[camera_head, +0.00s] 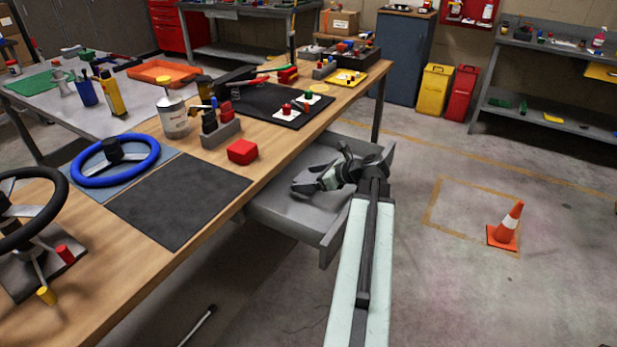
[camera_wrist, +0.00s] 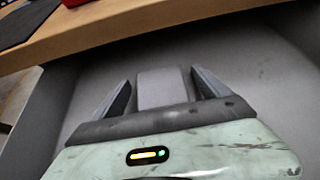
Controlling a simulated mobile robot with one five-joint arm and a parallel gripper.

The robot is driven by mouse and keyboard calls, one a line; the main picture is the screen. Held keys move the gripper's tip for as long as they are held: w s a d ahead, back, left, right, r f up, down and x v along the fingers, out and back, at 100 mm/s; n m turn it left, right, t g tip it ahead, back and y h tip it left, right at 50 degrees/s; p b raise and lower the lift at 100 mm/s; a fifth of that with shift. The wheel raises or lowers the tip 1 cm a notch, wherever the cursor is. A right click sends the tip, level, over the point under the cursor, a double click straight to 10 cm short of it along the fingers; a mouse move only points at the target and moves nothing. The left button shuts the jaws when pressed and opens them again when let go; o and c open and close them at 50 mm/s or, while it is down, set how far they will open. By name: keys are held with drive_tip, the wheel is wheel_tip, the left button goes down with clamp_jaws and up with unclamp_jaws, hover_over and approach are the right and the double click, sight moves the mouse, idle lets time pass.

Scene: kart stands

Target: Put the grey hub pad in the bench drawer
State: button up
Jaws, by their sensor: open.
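The bench drawer (camera_head: 285,216) is pulled out from under the bench's front edge; its grey floor (camera_wrist: 255,75) fills much of the wrist view. My gripper (camera_head: 318,172) is over or inside the drawer. Its two dark fingers, also in the wrist view (camera_wrist: 160,88), are open and spread apart. A light grey block that looks like the grey hub pad (camera_wrist: 163,87) is between the fingers, with a visible gap on each side. It seems to be on the drawer floor. In the head view my gripper mostly hides it.
The wooden bench top (camera_head: 135,262) overhangs the drawer. On it are a red block (camera_head: 242,150), a dark mat (camera_head: 180,200), a blue steering wheel (camera_head: 88,180) and a paint can (camera_head: 174,118). An orange cone (camera_head: 507,222) stands on open floor at right.

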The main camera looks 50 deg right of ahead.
drive_tip(key=p+v, duration=0.5)
drive_tip(key=v, duration=0.6)
drive_tip(key=shift+s, duration=0.3)
